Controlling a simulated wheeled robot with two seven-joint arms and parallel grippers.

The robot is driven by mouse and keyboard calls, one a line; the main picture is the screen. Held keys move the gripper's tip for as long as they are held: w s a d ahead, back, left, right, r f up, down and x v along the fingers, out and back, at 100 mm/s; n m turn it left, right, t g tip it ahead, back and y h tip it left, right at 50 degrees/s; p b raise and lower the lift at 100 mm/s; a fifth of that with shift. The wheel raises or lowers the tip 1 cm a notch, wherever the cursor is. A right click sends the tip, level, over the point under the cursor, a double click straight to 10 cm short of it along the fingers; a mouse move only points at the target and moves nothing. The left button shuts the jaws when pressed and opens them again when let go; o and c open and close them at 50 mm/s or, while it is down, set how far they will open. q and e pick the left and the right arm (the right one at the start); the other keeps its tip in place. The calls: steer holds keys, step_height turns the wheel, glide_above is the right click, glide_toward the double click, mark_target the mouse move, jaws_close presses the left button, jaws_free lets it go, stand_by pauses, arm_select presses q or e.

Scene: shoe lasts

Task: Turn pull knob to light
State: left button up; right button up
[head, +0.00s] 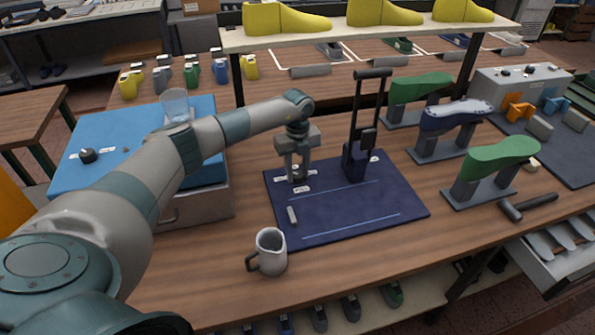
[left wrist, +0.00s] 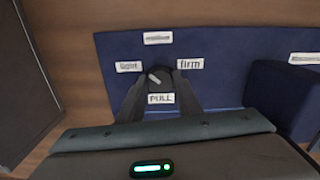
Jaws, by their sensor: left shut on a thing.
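My left gripper (head: 296,178) points down over the left back part of the dark blue mat (head: 345,212) and is shut on the pull knob. In the left wrist view the knob (left wrist: 163,79) is a small dark dial between the fingertips, with a pale pointer mark tilted to the upper left. Around it are the labels "light" (left wrist: 129,66) at left, "firm" (left wrist: 190,63) at right, a less legible one (left wrist: 158,38) above, and "PULL" (left wrist: 160,98) below. The fingers hide the knob's sides. My right gripper is not in view.
A dark upright stand (head: 357,150) rises on the mat right of my gripper. A grey mug (head: 271,252) stands in front. Green and blue shoe lasts (head: 500,154) and a hammer (head: 526,205) are at right. A blue-topped box (head: 95,150) lies left.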

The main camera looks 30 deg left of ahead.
mark_target(298, 174)
arm_select(q)
steer(key=shift+r+n, duration=0.1)
steer(key=shift+n, duration=1.1)
steer(key=o, duration=1)
steer(key=shift+o, duration=0.2)
steer(key=shift+r, duration=0.75)
step_height(298, 174, up, 16)
steer(key=b, duration=0.5)
